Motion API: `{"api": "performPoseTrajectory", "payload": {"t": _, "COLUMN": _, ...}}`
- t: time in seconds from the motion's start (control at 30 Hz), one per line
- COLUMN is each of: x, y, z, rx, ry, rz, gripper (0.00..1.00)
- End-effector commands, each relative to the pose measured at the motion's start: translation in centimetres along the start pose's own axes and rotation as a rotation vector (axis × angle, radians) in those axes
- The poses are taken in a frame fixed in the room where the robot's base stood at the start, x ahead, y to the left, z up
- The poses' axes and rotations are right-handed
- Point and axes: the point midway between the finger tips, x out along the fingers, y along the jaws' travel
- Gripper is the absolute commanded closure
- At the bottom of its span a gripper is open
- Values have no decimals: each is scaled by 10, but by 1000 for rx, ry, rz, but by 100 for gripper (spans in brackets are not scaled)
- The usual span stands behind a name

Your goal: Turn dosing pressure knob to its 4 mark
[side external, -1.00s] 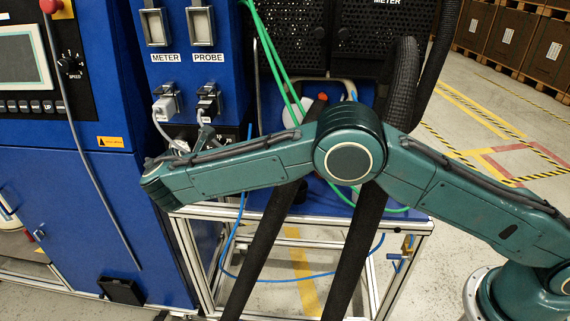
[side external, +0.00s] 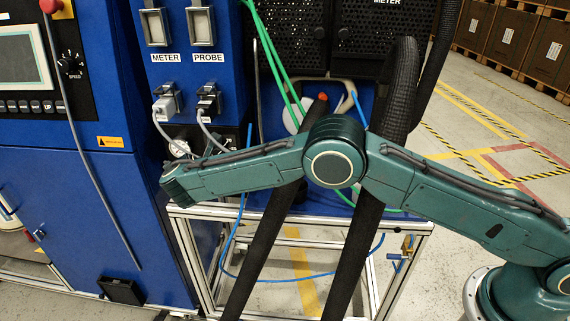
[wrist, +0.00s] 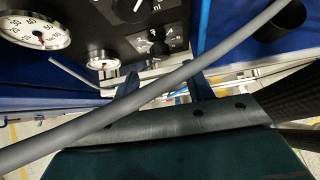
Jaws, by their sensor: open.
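A small dark knob (wrist: 157,46) with a white scale around it is on the black panel at the top of the wrist view; it looks like the dosing pressure knob.
A grey hose (wrist: 150,92) crosses the wrist view diagonally in front of the fingers. White gauges (wrist: 36,29) and a larger dark round part (wrist: 132,8) are close to the knob. Black hoses (side external: 352,240) and grey plug cables (side external: 160,128) show in the side view.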

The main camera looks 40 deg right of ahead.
Motion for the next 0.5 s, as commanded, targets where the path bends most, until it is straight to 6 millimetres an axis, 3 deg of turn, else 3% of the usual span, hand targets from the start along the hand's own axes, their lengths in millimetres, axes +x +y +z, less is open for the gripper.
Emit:
{"api": "performPoseTrajectory", "payload": {"t": 0.3, "x": 48, "y": -1, "z": 0, "rx": 0, "ry": 0, "rz": -2, "gripper": 49}}
{"api": "performPoseTrajectory", "payload": {"t": 0.5, "x": 65, "y": 0, "z": 0, "rx": 0, "ry": 0, "rz": 0, "gripper": 49}}
